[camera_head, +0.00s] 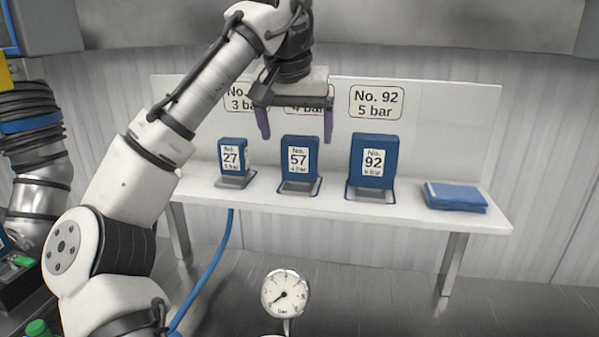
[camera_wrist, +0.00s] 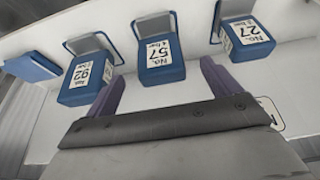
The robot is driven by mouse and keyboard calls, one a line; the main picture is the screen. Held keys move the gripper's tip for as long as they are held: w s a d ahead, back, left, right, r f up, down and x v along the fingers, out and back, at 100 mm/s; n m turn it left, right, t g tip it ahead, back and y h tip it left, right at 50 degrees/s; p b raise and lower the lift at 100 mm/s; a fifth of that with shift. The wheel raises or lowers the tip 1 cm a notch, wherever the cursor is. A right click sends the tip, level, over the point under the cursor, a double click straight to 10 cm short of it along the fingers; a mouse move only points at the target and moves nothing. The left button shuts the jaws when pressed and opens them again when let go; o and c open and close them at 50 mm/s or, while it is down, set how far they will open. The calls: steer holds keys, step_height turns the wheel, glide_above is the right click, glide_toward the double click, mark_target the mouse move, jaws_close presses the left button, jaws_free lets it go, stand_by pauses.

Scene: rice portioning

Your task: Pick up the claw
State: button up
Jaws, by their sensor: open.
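Nothing in view can be told for certain as a claw. Three blue numbered blocks stand in grey holders on the white shelf (camera_head: 400,210): No. 27 (camera_head: 238,147) at left, No. 57 (camera_head: 291,143) in the middle, No. 92 (camera_head: 387,143) at right. My gripper (camera_head: 296,134) is open and empty above the No. 57 block, its two purple fingers apart and pointing down. In the wrist view, the No. 57 block (camera_wrist: 160,72) shows between and beyond the fingertips (camera_wrist: 163,72), with No. 92 (camera_wrist: 80,92) at left and No. 27 (camera_wrist: 255,50) at right.
A folded blue cloth (camera_head: 455,196) lies at the shelf's right end. The back panel (camera_head: 450,125) rises behind the blocks. A round pressure gauge (camera_head: 285,293) stands low in front, and a blue hose (camera_head: 212,270) runs below the shelf. Corrugated dark equipment (camera_head: 30,105) stands at far left.

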mark_target(301, 156)
steer(key=shift+w+p+x, duration=0.2)
steer(key=shift+p+x, duration=0.15)
steer(key=shift+x, duration=1.65)
steer(key=shift+w+p+x, duration=0.15)
steer(key=shift+p+x, duration=0.15)
steer(key=shift+x, duration=1.65)
steer(key=shift+d+r, duration=0.15)
steer(key=c, duration=1.3)
steer(key=shift+c, duration=0.8)
steer(key=shift+r, duration=0.15)
